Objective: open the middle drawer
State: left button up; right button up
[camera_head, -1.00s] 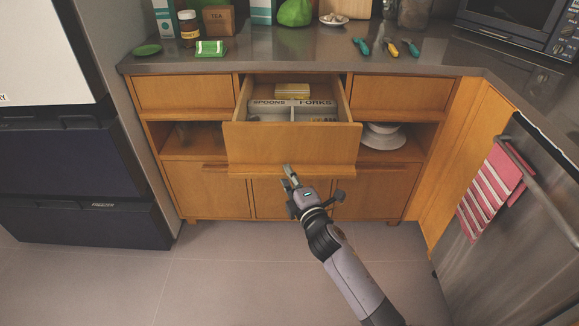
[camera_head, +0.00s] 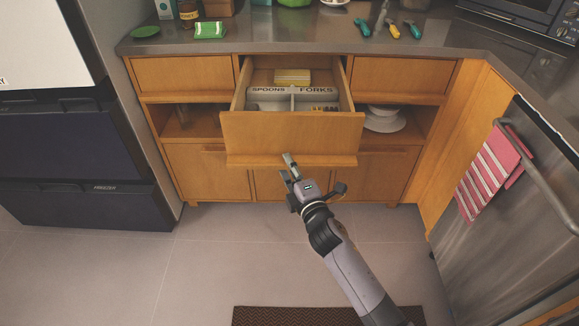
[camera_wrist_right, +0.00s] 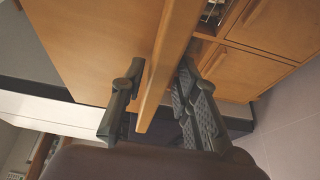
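The middle drawer (camera_head: 292,133) stands pulled out between two shut drawers. It holds a divided tray marked SPOONS and FORKS (camera_head: 293,92) and a yellow item (camera_head: 292,76) behind it. A ledge handle (camera_head: 250,160) runs along the bottom of its front. My left gripper is not in view.
Shut side drawers (camera_head: 183,75) and open shelves with stacked plates (camera_head: 383,118) flank the drawer. A dishwasher with a striped towel (camera_head: 490,177) stands at right, a dark fridge (camera_head: 75,150) at left. Grey floor (camera_head: 200,250) is clear before a dark rug (camera_head: 280,316).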

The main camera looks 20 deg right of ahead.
jog(key=shift+o, duration=0.6)
jog(key=shift+r, duration=0.1)
jog(key=s+d, duration=0.1)
jog(key=s, duration=1.1)
jog(key=shift+d, duration=0.2)
